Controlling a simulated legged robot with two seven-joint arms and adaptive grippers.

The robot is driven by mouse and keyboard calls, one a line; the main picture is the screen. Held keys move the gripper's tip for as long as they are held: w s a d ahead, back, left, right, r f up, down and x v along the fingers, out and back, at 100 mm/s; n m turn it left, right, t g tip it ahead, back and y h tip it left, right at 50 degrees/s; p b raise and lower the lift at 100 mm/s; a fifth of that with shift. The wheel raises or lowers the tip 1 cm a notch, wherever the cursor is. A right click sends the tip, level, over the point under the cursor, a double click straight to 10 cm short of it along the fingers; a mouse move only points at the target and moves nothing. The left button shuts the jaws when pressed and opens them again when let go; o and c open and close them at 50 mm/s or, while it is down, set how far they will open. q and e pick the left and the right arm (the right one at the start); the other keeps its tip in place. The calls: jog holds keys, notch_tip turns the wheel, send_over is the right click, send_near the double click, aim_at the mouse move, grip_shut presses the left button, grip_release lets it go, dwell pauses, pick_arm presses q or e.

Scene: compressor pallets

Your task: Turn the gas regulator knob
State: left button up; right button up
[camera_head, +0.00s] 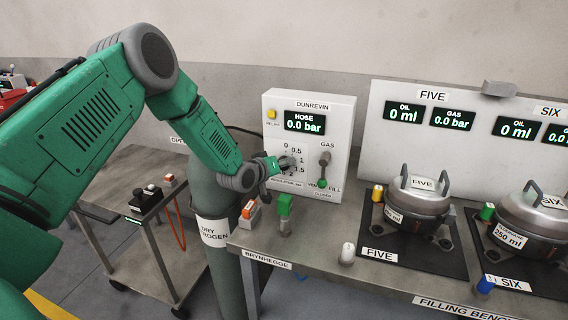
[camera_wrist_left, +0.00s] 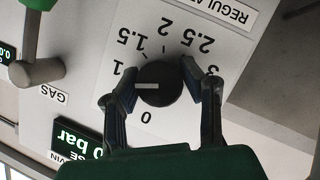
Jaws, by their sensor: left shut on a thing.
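The gas regulator knob (camera_wrist_left: 160,84) is a round black dial with a white pointer mark, on the white DUNREVIN panel (camera_head: 340,112). A scale with numbers from 0 to 3 rings it. In the left wrist view, the pointer lies toward the side between 0 and 1. My left gripper (camera_wrist_left: 160,88) has a finger on each side of the knob and is shut on it. In the head view my left gripper (camera_head: 283,163) reaches the panel's dial and hides most of the knob. The hose display (camera_head: 305,122) reads 0.0 bar. My right gripper is not in view.
A GAS lever (camera_head: 324,165) stands right of the dial, and a yellow button (camera_head: 271,114) is above left. Compressors FIVE (camera_head: 418,200) and SIX (camera_head: 535,215) stand on the bench at right. A grey cylinder (camera_head: 214,195) stands by the bench's left end.

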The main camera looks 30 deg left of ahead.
pick_arm(q)
jog(key=shift+s+f+m+g+y, duration=0.15)
jog(key=shift+m+g+y, duration=0.35)
jog(key=shift+m, duration=0.5)
jog(key=shift+f+m+y, duration=0.1)
jog(key=shift+m+y, duration=0.6)
jog(key=shift+m, duration=0.2)
jog(key=m+y+b, duration=0.1)
jog(key=m+y, duration=0.1)
jog(key=m, duration=0.1)
jog(key=shift+g+y, duration=0.3)
jog(key=shift+g, duration=0.1)
jog(key=shift+f, duration=0.1)
jog(key=o, duration=1.1)
jog(key=shift+o, duration=0.2)
jog(key=shift+r, duration=0.25)
